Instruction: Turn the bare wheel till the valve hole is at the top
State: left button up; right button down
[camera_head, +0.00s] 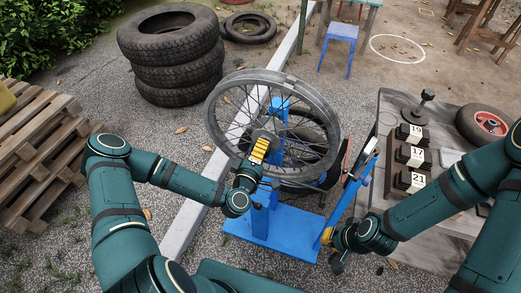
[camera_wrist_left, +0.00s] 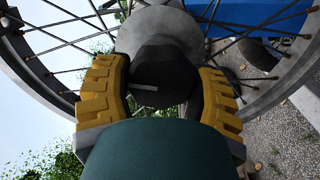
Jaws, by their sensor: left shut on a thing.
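The bare wheel (camera_head: 262,77) is a grey spoked rim without a tyre, upright and slightly tilted in view on the blue stand (camera_head: 262,232). My left gripper (camera_head: 259,149) is at the hub, on the near side of the wheel. In the left wrist view its yellow fingers are closed around a dark hub end piece (camera_wrist_left: 160,68) with a pale line on it. The rim (camera_wrist_left: 22,62) and spokes show behind. I cannot make out the valve hole. My right gripper (camera_head: 326,236) is low beside the stand's slanted blue arm (camera_head: 347,200); its jaw opening is too small to tell.
Stacked tyres (camera_head: 172,60) stand at the back left, wooden pallets (camera_head: 38,140) at the left. A grey bench (camera_head: 390,112) at the right holds numbered blocks (camera_head: 411,155) and a small red-hubbed wheel (camera_head: 488,124). A pale kerb (camera_head: 195,205) runs behind the stand.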

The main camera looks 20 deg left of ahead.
pick_arm(q)
jog(key=shift+n, duration=1.1)
jog(key=o, duration=1.3)
jog(key=shift+s, duration=0.1)
jog(key=s, duration=0.7)
jog(key=shift+s+a, duration=0.15)
